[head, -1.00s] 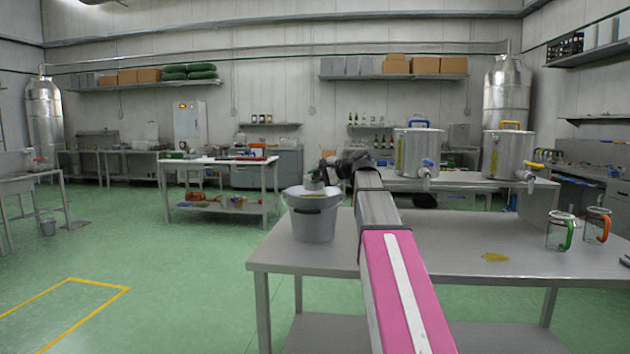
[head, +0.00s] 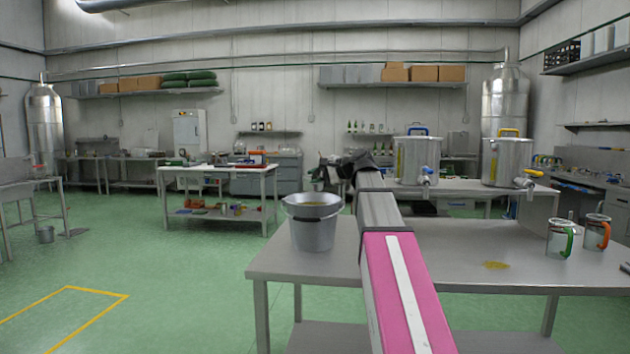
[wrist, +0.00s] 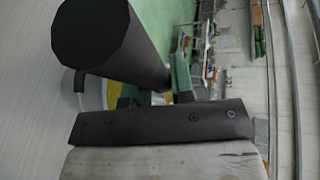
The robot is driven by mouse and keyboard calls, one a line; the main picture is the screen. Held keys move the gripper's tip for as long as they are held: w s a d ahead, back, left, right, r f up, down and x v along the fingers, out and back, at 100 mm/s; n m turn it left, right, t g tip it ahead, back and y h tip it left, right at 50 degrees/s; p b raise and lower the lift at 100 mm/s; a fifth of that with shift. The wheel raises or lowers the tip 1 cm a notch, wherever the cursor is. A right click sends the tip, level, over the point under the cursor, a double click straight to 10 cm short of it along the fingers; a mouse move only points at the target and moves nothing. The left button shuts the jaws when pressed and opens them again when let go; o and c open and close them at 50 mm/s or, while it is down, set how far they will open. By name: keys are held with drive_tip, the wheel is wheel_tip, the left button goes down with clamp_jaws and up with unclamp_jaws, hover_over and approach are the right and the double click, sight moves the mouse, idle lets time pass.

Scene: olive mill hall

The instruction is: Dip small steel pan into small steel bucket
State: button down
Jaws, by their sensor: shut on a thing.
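The small steel bucket (head: 313,230) stands upright near the left end of the front table, with yellow liquid showing in its mouth. My gripper (head: 320,180) is just above and behind the bucket's rim, partly hidden by my arm. In the wrist view, my gripper's green fingers (wrist: 153,96) are shut on a thick black handle (wrist: 110,45), which I take to be the small steel pan's. The pan's bowl cannot be made out in either view. Part of the bucket's rim (wrist: 92,92) and some yellow show behind the handle.
The front table (head: 440,255) is largely clear, with a yellow spill (head: 496,265) and two glass jugs, one green-handled (head: 558,240) and one orange-handled (head: 597,233), at its right. Two steel vats (head: 418,160) stand on the table behind. The floor at the left is open.

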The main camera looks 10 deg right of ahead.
drive_tip(key=shift+s+r, duration=0.5)
drive_tip(key=shift+r, duration=0.1)
drive_tip(key=shift+r, duration=0.1)
idle(0.8)
drive_tip(key=shift+s, duration=0.1)
